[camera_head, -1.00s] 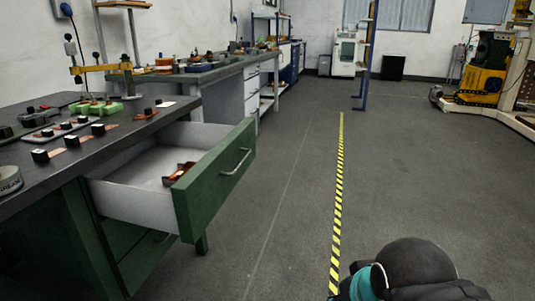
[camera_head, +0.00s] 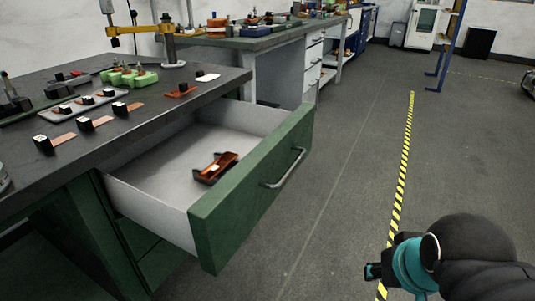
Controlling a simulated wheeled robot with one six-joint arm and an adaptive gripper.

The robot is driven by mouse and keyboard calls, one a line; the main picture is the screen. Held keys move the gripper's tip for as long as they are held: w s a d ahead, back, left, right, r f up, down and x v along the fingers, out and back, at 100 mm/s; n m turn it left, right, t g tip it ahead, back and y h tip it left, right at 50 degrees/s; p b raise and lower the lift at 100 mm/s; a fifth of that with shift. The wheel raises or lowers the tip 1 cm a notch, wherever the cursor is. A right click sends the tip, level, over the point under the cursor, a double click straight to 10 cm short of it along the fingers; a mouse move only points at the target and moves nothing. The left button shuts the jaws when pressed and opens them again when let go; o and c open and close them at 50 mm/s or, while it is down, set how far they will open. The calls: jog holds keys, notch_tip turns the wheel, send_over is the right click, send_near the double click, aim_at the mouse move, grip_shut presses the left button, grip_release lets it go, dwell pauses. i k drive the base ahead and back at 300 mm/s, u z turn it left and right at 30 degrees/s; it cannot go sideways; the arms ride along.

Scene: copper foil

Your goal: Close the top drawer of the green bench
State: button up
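The green bench (camera_head: 78,215) stands at the left with a dark worktop. Its top drawer (camera_head: 252,190) is pulled far out, with a green front, a metal bar handle (camera_head: 284,168) and white inner walls. A small copper-brown tray-like item (camera_head: 216,168) lies inside the drawer. The drawers below it look shut. A black and teal part of my arm (camera_head: 440,260) shows at the bottom right, apart from the drawer, across open floor. My gripper's fingers cannot be made out in this view.
Copper strips with black blocks (camera_head: 85,124) and green blocks (camera_head: 130,76) lie on the worktop. A second grey bench (camera_head: 240,42) stands behind. A yellow-black floor line (camera_head: 404,165) runs through clear floor right of the drawer. A blue post (camera_head: 447,45) stands farther back.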

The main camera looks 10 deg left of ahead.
aim_at(154, 182)
jog(key=u, duration=0.35)
jog(key=i, duration=0.6)
jog(key=z, duration=0.95)
jog(key=k, duration=0.4)
jog(key=u, duration=1.1)
